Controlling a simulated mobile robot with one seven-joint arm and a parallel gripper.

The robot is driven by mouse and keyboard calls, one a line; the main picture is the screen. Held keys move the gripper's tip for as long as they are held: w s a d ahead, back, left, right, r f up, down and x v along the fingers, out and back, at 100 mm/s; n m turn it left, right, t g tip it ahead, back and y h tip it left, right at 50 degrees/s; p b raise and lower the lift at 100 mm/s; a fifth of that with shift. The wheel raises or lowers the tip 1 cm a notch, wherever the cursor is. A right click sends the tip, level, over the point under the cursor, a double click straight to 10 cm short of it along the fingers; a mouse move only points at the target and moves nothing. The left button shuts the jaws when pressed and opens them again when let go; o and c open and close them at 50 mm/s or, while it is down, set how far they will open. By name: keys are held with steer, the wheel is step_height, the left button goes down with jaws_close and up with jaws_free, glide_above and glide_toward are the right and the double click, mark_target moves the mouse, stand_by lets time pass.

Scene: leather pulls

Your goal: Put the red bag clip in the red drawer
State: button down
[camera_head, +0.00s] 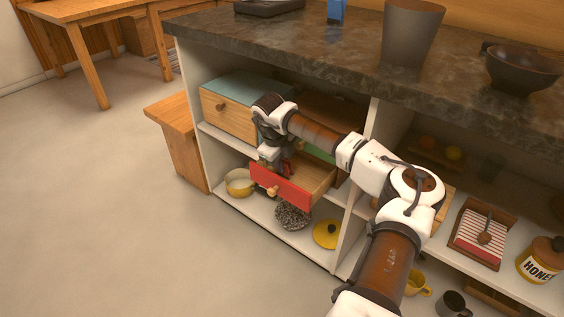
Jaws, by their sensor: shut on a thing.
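The red drawer (293,192) is pulled out of the lower shelf bay, with its red front and a round wooden knob (273,191) facing out. My gripper (276,168) points down at the drawer's left end, just above and behind the top edge of the front. It is shut on a small red piece, which looks like the red bag clip (287,168). The fingertips are small and partly hidden by the gripper body, and I cannot tell whether the clip touches the drawer floor.
Below are a yellow pot (239,182), a speckled round object (292,216) and a yellow lid (327,234). The stone countertop (330,50) overhangs the shelves. A divider (352,215) stands to the right. Open floor lies left.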

steer(key=c, duration=1.4)
jaws_free()
steer(key=shift+s+f, duration=0.2)
steer(key=shift+f, duration=0.3)
steer(key=shift+o, duration=0.2)
steer(key=shift+a, duration=0.1)
steer(key=shift+w+r+p, duration=0.1)
steer(key=shift+r+p, duration=0.2)
steer(key=p+v, duration=0.1)
steer(key=v, duration=1.1)
steer(key=shift+r, duration=0.4)
